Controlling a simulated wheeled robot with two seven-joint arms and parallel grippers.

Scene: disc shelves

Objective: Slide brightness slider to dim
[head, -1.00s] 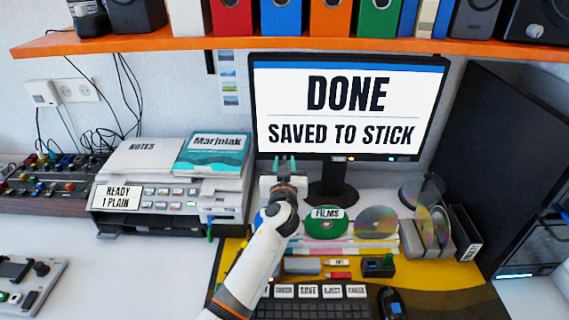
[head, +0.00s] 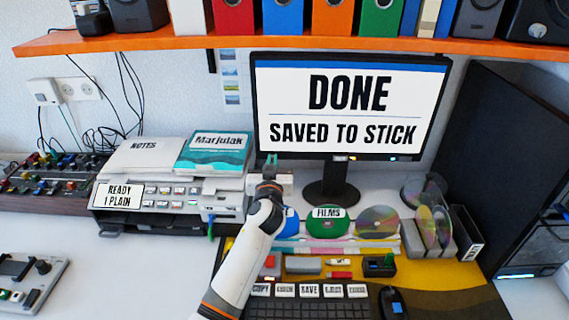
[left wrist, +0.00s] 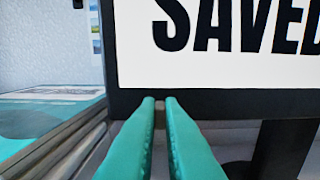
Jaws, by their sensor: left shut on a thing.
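The monitor (head: 445,110) stands at the back centre, with a bright screen reading "DONE SAVED TO STICK" and a black lower bezel. My left gripper (head: 270,160) is at the left part of that bezel, fingers pointing at it. In the left wrist view, its two teal fingers (left wrist: 160,100) are close together at the bezel's lower edge (left wrist: 220,103), with a narrow gap between them. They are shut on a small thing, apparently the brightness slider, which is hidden. My right gripper is not in view.
A printer (head: 215,203) stands left of my arm. A black tower (head: 490,150) stands at the right. An orange shelf (head: 200,45) hangs above.

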